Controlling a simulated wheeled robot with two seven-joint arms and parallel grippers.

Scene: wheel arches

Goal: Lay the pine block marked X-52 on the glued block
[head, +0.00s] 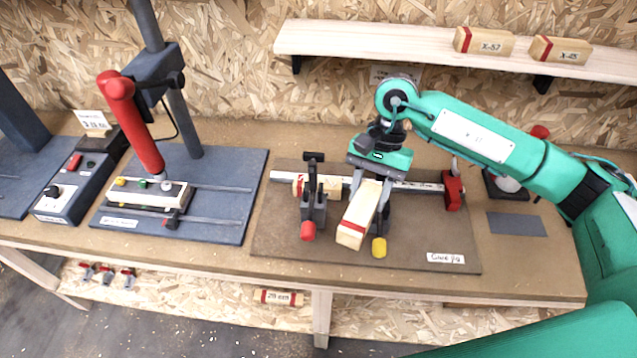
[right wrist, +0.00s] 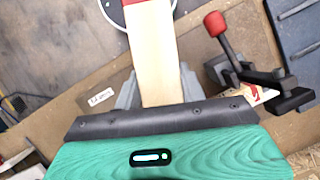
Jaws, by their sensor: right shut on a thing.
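My right gripper (head: 368,198) is shut on a long pine block (head: 352,228) with a red band near its front end. It holds the block over the glue jig board (head: 275,235), sloping toward the front edge; I cannot tell its clearance. The held block also shows in the right wrist view (right wrist: 152,50) between the fingers (right wrist: 158,88); no marking is readable on it. A pale piece with a red band (head: 299,186) sits in the jig behind the toggle clamp, mostly hidden; I cannot tell whether it is the glued block. My left gripper is not in view.
A toggle clamp with a red tip (head: 308,230) stands just left of the held block, and a yellow-tipped part (head: 379,248) just right. A metal bar with a red end (head: 453,190) runs behind. Blocks X-57 (head: 484,42) and X-45 (head: 560,50) lie on the shelf.

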